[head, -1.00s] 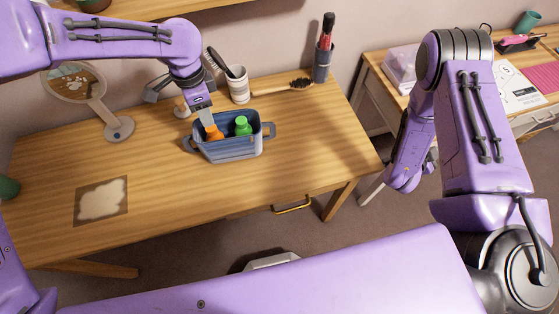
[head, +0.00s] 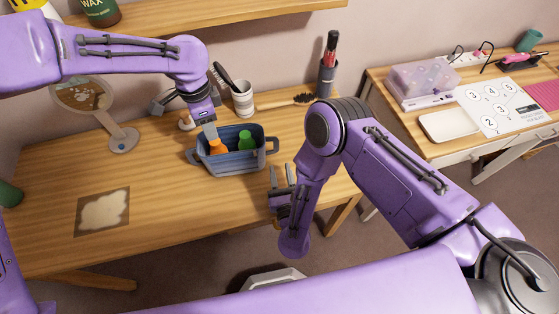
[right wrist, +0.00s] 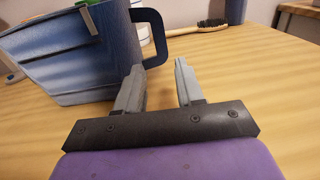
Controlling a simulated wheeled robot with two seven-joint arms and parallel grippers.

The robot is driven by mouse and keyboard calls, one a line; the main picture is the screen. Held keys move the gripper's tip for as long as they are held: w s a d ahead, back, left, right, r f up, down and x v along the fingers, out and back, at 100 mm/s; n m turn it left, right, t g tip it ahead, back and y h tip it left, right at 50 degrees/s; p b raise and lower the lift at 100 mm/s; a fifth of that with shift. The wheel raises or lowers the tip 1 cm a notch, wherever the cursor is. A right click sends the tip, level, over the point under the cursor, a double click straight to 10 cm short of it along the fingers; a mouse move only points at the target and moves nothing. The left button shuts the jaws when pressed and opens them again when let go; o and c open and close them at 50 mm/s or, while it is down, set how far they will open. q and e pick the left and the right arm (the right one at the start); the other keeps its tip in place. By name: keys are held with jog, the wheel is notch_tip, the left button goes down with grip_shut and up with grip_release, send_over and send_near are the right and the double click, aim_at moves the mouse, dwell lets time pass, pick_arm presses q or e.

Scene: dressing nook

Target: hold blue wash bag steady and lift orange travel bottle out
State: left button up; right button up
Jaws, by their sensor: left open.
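The blue wash bag (head: 235,163) stands upright on the wooden dressing table, a loop handle at each end. The orange travel bottle (head: 217,147) stands inside its left part, its lower body hidden by the bag wall. My left gripper (head: 210,130) is open and points down just above the orange bottle; whether it touches is unclear. My right gripper (head: 281,177) is open and empty, low over the table just right of the bag. In the right wrist view its fingers (right wrist: 160,88) are apart, close to the bag's (right wrist: 75,75) handle, with nothing between them.
A green bottle (head: 246,142) stands in the bag right of the orange one. Behind are a striped cup (head: 242,99), a hairbrush (head: 302,99) and a dark holder (head: 326,78).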

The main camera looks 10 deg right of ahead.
aim_at(276, 148)
jog(key=w, duration=0.9)
jog(key=shift+d, duration=0.25)
grip_shut()
